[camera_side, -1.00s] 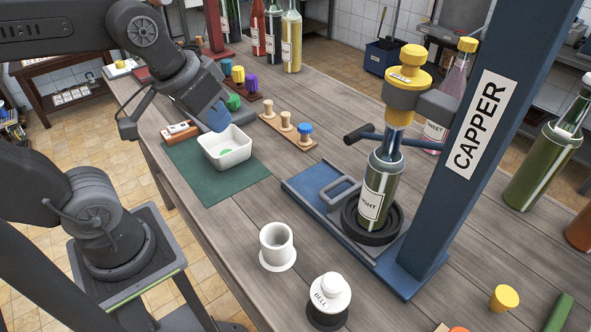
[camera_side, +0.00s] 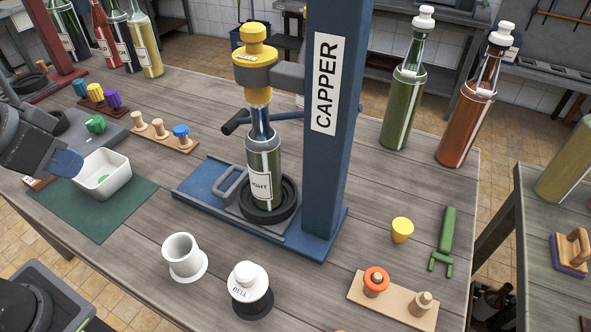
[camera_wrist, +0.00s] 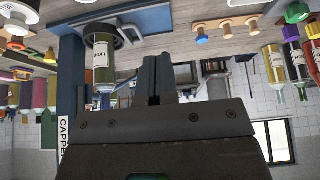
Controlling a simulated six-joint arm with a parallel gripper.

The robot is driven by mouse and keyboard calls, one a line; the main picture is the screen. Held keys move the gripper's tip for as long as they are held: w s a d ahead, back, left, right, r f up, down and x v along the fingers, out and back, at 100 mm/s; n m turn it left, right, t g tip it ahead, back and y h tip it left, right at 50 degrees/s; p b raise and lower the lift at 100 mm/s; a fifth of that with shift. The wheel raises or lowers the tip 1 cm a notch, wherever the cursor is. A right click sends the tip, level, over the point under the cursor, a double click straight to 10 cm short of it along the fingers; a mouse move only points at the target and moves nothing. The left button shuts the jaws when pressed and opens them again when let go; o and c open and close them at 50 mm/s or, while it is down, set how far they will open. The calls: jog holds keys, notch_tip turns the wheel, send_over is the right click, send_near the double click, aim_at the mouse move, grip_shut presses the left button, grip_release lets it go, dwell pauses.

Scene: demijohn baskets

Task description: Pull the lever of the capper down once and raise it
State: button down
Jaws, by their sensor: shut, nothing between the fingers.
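The capper is a blue column (camera_side: 335,120) with a yellow and grey head (camera_side: 255,66) on its left side. Its lever (camera_side: 236,122) is a dark bar with a thick black grip, sticking out left at the bottle's neck height. A green bottle (camera_side: 264,170) stands upright on the round black seat (camera_side: 285,205) beneath the head; it also shows upside down in the wrist view (camera_wrist: 101,52). My gripper (camera_side: 68,163) is at the far left by the white tray, well apart from the lever. In the wrist view my fingers (camera_wrist: 156,78) are shut and empty.
The white tray (camera_side: 118,178) on a green mat (camera_side: 135,205) holds something green. A white cup (camera_side: 182,252) and a black-based white piece labelled BELL (camera_side: 249,285) stand in front of the capper. Wooden stopper racks (camera_side: 175,143) lie behind left. Bottles (camera_side: 405,90) stand at right.

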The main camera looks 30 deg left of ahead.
aim_at(230, 126)
jog(key=c, duration=1.8)
grip_release()
